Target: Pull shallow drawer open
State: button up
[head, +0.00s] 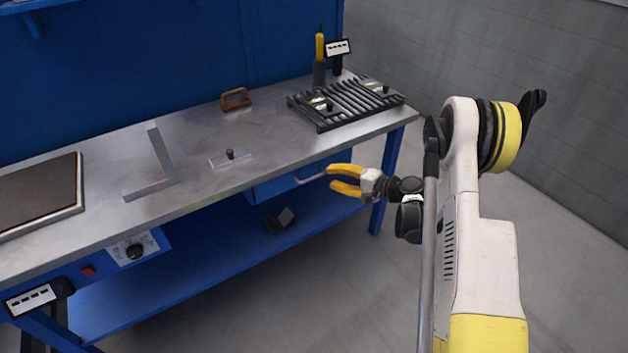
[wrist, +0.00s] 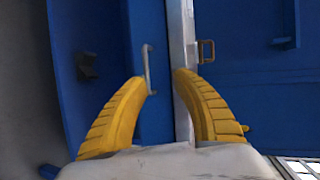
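The shallow blue drawer (head: 268,186) hangs under the right part of the metal workbench top and looks closed. Its thin metal bar handle (head: 311,179) sticks out from the front; it also shows in the wrist view (wrist: 147,66). My gripper (head: 331,180) has yellow fingers, spread apart and empty, just in front of the handle. In the wrist view, my gripper (wrist: 164,83) has the handle's lower end close to the left fingertip. I cannot tell whether they touch.
The workbench top (head: 200,135) carries a black slotted rack (head: 350,103), a brown handle-like frame (head: 235,99), a metal angle piece (head: 160,160) and a small knobbed plate (head: 230,158). A blue leg (head: 388,175) stands right of the drawer. The floor in front is clear.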

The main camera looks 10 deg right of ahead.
aim_at(313, 179)
jog(key=shift+m+t+y, duration=0.3)
jog(key=shift+t, duration=0.1)
jog(key=w+a+f, duration=0.2)
jog(key=w+a+f+b, duration=0.1)
jog(key=w, duration=0.1)
jog(key=w+a+f, duration=0.2)
jog(key=shift+w+a+f+b, duration=0.3)
jog(key=shift+w+f+b, duration=0.05)
jog(key=shift+w, duration=0.05)
grip_shut()
